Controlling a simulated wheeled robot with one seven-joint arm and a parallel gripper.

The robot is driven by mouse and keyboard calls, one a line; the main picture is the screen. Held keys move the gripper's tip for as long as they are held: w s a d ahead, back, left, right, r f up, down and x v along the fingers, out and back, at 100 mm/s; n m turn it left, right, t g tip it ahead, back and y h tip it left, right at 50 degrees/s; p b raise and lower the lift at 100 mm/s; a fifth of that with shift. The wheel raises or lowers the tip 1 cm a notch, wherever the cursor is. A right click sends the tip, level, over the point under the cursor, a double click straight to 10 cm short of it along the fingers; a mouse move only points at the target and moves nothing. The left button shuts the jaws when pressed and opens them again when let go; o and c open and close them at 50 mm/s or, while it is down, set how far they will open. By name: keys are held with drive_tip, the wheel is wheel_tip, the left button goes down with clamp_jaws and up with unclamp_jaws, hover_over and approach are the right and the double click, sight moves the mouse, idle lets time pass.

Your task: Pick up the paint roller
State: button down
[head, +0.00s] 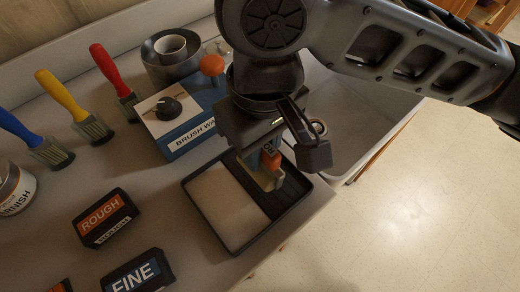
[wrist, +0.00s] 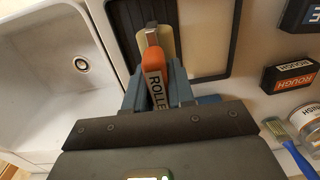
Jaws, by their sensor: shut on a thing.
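The paint roller has an orange handle marked "ROLLE" in the wrist view (wrist: 156,62) and a pale cream roller sleeve. In the head view the paint roller (head: 267,176) shows under my gripper, over the right part of a black paint tray (head: 232,248). My gripper (head: 266,160) points down and is shut on the orange handle, with a finger on each side of it in the wrist view (wrist: 157,88). The gripper hides part of the handle. I cannot tell whether the sleeve touches the tray.
A blue brush-washer box (head: 180,125) stands behind the tray. Three brushes, red (head: 107,68), yellow (head: 62,95) and blue (head: 22,130), are at the left. ROUGH (head: 104,217) and FINE (head: 137,272) blocks lie in front. A sink (head: 370,125) is at the right.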

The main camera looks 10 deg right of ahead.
drive_tip(key=r, duration=0.2)
drive_tip(key=d+r, duration=0.1)
drive_tip(key=shift+s, duration=0.35)
drive_tip(key=s+d+r, duration=0.6)
drive_tip(key=d, duration=0.2)
drive_tip(key=shift+s, duration=0.2)
drive_tip(key=shift+d+r, duration=0.1)
drive_tip(key=c, duration=1.5)
unclamp_jaws()
clamp_jaws()
